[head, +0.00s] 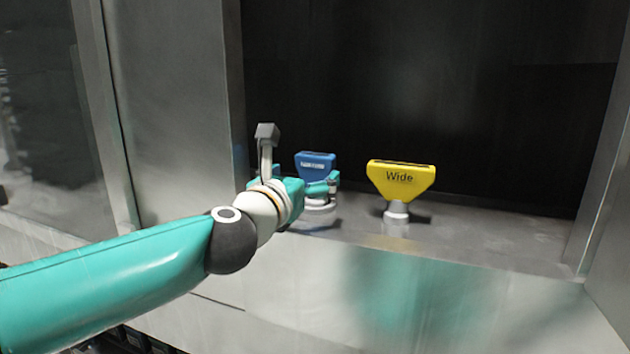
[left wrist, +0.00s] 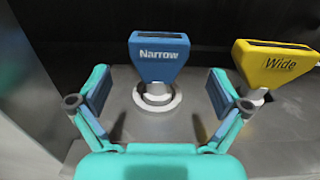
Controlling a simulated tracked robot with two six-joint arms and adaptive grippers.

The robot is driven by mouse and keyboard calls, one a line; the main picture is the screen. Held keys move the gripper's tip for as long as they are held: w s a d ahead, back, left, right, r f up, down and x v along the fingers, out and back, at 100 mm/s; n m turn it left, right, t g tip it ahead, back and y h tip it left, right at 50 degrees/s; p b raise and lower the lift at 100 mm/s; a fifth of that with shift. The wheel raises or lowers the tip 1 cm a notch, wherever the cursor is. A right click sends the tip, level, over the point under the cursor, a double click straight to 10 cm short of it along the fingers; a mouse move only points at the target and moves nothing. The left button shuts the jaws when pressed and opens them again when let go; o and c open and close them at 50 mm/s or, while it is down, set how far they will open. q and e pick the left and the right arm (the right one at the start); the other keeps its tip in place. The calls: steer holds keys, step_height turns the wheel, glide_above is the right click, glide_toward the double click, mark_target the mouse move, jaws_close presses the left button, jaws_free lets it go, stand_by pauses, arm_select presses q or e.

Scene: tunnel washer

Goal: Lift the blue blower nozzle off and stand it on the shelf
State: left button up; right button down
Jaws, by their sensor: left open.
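The blue nozzle (head: 316,163), labelled "Narrow" in the left wrist view (left wrist: 159,58), stands upright on a pale round ring-like base (left wrist: 158,97). The yellow nozzle (head: 401,179), labelled "Wide", stands upright to its right and also shows in the left wrist view (left wrist: 275,63). My left gripper (head: 308,186) is in front of the blue nozzle in the head view and hides part of it. In the left wrist view its open fingers (left wrist: 158,105) are spread to either side of the nozzle's lower part, with gaps on both sides. My right gripper is not in view.
The nozzles stand on a grey metal shelf (head: 480,238) in a dark recess. A metal wall (head: 180,110) bounds it on the left and another panel (head: 603,170) on the right. The shelf right of the yellow nozzle is clear.

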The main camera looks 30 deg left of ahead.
mark_target(312, 164)
arm_select(q)
steer(key=shift+r+p+x, duration=0.15)
steer(key=shift+p+x, duration=0.1)
steer(key=shift+x, duration=1.3)
steer(key=shift+r+p+x, duration=0.1)
steer(key=shift+p+x, duration=0.1)
steer(key=shift+x, duration=1.35)
steer(key=c, duration=1.3)
steer(key=shift+r, duration=0.1)
